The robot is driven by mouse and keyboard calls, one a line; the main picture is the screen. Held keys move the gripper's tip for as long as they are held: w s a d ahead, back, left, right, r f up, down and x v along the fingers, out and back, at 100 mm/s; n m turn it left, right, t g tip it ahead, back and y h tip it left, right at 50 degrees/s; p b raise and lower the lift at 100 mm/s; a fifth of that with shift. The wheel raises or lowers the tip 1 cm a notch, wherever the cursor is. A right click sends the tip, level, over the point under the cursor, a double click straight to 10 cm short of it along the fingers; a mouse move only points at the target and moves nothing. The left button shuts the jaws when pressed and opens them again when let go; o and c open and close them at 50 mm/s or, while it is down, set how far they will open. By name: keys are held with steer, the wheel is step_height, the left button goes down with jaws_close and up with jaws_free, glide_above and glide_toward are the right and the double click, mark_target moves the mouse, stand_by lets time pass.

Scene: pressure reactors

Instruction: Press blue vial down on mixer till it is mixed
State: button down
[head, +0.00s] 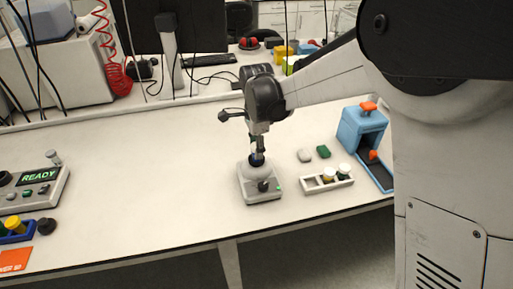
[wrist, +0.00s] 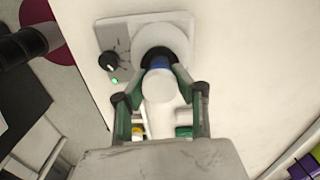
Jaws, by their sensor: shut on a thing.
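The mixer (head: 262,193) is a pale box with a round top, a dark knob and a small green light, standing on the bench. It fills the upper middle of the wrist view (wrist: 113,38). The blue vial (head: 257,161) is upright over the mixer's round top. In the wrist view the blue vial (wrist: 159,62) shows a blue band and a pale round end toward the camera, above the dark centre of the mixer top. My gripper (head: 257,150) points down and is shut on the vial, with a finger on each side. The vial's lower end is hidden; I cannot tell how hard it presses.
A white rack (head: 327,183) with capped vials stands right of the mixer. A blue device (head: 361,128) stands farther right. A panel reading READY (head: 40,175) is at left. The bench between is clear.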

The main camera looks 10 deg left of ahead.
steer(key=shift+r, duration=0.15)
steer(key=shift+r+p, duration=1.55)
steer(key=shift+r, duration=1.8)
